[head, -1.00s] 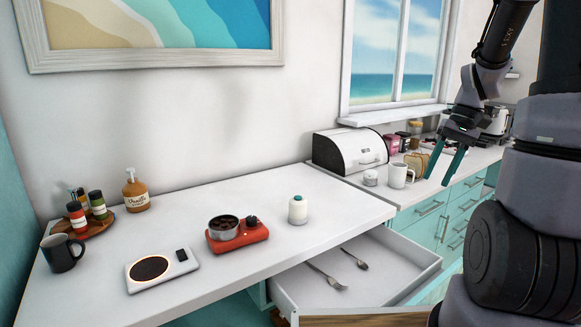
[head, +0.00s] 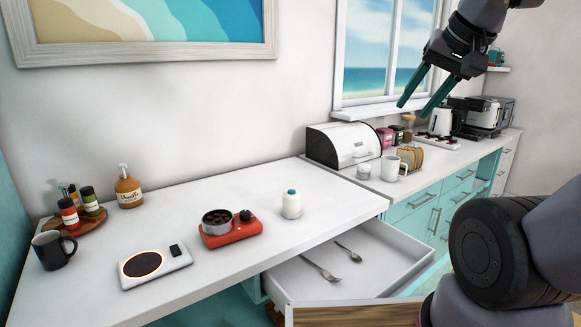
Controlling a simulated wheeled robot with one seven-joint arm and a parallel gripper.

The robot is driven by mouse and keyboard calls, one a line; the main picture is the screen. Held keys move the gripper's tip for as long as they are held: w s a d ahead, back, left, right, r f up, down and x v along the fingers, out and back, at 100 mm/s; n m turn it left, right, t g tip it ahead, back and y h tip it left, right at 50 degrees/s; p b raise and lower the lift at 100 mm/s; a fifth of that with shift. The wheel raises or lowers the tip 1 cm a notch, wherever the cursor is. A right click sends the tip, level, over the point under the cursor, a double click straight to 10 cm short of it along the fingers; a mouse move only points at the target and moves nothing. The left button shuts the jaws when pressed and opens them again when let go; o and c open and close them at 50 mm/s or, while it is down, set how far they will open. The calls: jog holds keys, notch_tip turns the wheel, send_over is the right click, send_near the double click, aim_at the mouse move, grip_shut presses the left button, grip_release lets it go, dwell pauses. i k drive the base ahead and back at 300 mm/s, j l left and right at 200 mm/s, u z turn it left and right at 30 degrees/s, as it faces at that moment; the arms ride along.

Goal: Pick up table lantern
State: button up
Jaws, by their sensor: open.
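No thing in view is plainly a table lantern. A small white rounded cylinder with a teal top (head: 291,205) stands upright on the white counter, right of the red burner; I cannot tell whether it is the lantern. A small white lidded jar (head: 363,171) stands on the farther counter beside a white mug (head: 392,168). My gripper (head: 413,110) is open and empty, its teal fingers pointing down and left. It hangs in the air in front of the window, well apart from both.
An open drawer (head: 410,248) with two utensils juts out below the counter. A red burner (head: 232,232) bears a pot. A round-plate warmer (head: 143,262), dark mug (head: 54,249), spice tray (head: 92,222) and syrup bottle (head: 128,190) stand left. A bread box (head: 342,146) stands behind.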

aim_at(292, 209)
jog(key=k+j+z, duration=0.2)
jog(key=j+z, duration=0.25)
jog(key=k+j+z, duration=0.25)
jog(key=z, duration=0.15)
jog(key=j+u, duration=0.3)
jog(key=u, duration=0.15)
jog(key=j+u, duration=0.3)
jog(key=u, duration=0.15)
jog(key=i+j+u, duration=0.1)
jog(key=j+u, duration=0.15)
jog(key=u, duration=0.2)
